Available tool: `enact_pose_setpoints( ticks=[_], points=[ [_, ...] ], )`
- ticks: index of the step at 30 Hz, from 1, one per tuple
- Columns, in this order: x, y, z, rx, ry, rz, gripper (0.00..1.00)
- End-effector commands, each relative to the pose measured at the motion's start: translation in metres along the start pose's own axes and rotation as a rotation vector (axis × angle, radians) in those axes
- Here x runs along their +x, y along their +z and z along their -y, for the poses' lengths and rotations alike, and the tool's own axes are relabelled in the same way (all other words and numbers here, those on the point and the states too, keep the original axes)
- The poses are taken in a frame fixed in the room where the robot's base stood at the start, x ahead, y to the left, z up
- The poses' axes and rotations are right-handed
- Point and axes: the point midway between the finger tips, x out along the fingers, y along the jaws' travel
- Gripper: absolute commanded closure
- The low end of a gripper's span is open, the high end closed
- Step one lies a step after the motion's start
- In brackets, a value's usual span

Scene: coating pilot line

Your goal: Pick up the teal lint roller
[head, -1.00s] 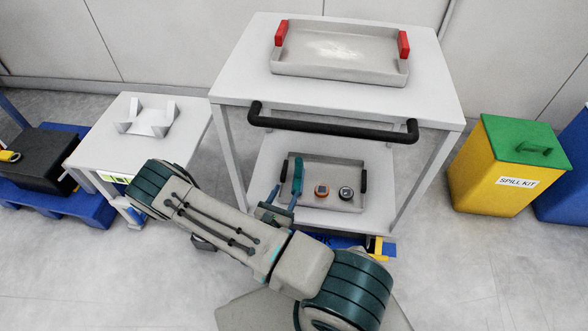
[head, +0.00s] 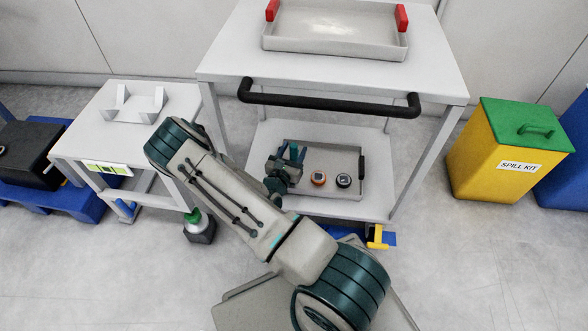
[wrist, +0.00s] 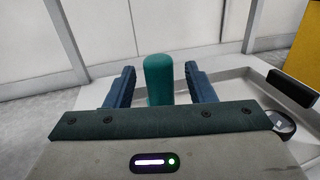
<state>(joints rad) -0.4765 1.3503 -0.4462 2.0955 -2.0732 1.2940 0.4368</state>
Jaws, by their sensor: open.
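The teal lint roller (wrist: 158,82) stands upright between the two fingers of my gripper (wrist: 159,68) in the wrist view. A gap shows on each side of it, so the fingers are open and apart from it. Its lower part is hidden behind the gripper body. In the head view my gripper (head: 292,153) is at the left end of the grey tray (head: 335,194) on the cart's lower shelf. There the roller is mostly hidden by the gripper.
An orange-rimmed round item (head: 318,179) and a dark round one (head: 343,181) sit in the tray, right of my gripper. The cart's upper shelf (head: 225,66) and black handle (head: 330,98) are above. A yellow spill kit bin (head: 500,160) stands right.

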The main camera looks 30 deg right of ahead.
Motion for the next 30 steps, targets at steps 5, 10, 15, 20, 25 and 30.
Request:
enact_pose_setpoints(
  ticks=[5, 10, 15, 20, 25, 30],
  points=[
    [0.007, 0.001, 0.000, 0.000, 0.000, 0.000, 0.51],
    [0.007, 0.001, 0.000, 0.000, 0.000, 0.000, 0.59],
    [0.007, 0.001, 0.000, 0.000, 0.000, 0.000, 1.00],
    [0.007, 0.001, 0.000, 0.001, 0.000, 0.001, 1.00],
    [0.007, 0.003, 0.000, 0.001, 0.000, 0.001, 1.00],
    [0.007, 0.014, 0.000, 0.001, 0.000, 0.001, 1.00]
  ],
)
